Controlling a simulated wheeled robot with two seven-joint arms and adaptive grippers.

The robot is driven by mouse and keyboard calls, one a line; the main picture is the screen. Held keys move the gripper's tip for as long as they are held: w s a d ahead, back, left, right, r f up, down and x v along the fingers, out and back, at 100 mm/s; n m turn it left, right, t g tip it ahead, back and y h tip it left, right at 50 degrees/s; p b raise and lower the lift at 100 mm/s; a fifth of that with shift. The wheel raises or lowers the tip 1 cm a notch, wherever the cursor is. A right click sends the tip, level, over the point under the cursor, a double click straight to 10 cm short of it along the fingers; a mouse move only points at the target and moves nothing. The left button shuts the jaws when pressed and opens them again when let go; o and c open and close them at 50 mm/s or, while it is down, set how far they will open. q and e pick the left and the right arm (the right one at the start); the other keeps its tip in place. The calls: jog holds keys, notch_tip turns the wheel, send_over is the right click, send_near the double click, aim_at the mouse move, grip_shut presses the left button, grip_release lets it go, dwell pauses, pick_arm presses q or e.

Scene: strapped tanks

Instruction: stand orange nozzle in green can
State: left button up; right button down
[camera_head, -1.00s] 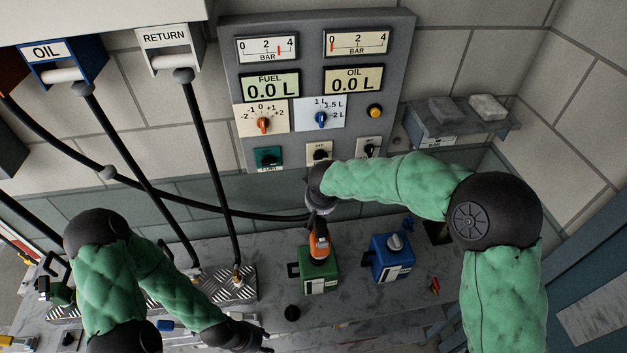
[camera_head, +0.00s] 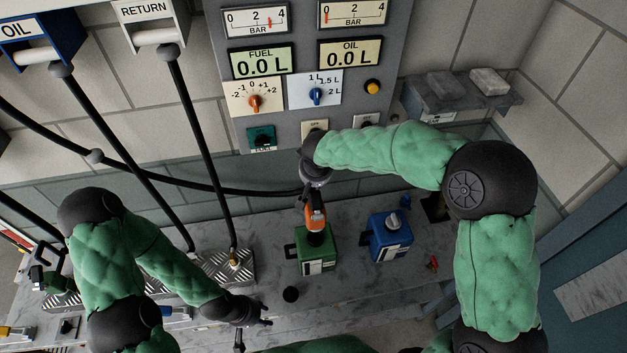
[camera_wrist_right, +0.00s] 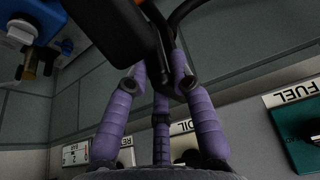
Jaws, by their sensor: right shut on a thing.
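The orange nozzle (camera_head: 316,218) is in my right gripper (camera_head: 315,188), on the black hose. It is roughly upright above the green can (camera_head: 302,255), and its dark lower part overlaps the can's top. Whether its tip is inside the opening is hidden. In the right wrist view the purple fingers of my right gripper (camera_wrist_right: 156,85) close around the nozzle's black body (camera_wrist_right: 112,28). My left gripper (camera_head: 262,318) is open and empty over the front of the bench, left of the green can.
A blue can (camera_head: 390,238) with a grey cap stands right of the green can. A black round cap (camera_head: 290,294) and a small red item (camera_head: 433,263) lie on the bench. A metal tread plate (camera_head: 215,270) is at left. The gauge panel (camera_head: 300,110) rises behind.

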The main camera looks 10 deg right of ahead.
jog(key=shift+f+b, duration=2.55)
jog(key=shift+f, duration=0.1)
jog(key=shift+b, duration=0.95)
